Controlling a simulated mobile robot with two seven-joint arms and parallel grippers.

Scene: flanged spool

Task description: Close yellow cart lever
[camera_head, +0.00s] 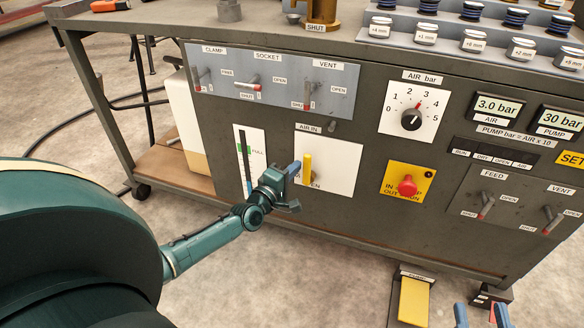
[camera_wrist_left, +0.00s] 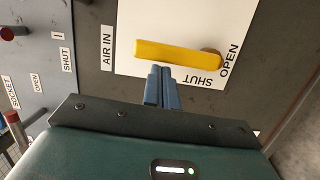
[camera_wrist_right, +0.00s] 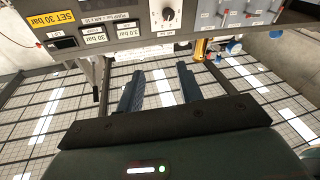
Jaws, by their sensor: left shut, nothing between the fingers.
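The yellow lever (camera_head: 308,168) stands upright on the white AIR IN panel (camera_head: 342,172) of the grey cart. In the left wrist view the lever (camera_wrist_left: 175,52) runs across the panel, with its pivot end near the OPEN label and its free end toward AIR IN. My left gripper (camera_head: 295,168) is shut and empty, just left of the lever. Its blue fingertips (camera_wrist_left: 161,72) lie right beside the lever's long edge; I cannot tell whether they touch. In the head view my gripper covers the SHUT label. My right gripper (camera_wrist_right: 160,88) is open and empty, low in front of the cart.
Red-tipped CLAMP, SOCKET and VENT levers (camera_head: 254,84) sit above on a blue-grey panel. A red button (camera_head: 407,186) on a yellow plate and an air dial (camera_head: 411,119) are to the right. A yellow pedal (camera_head: 414,300) is on the floor. Labelled jars stand on top.

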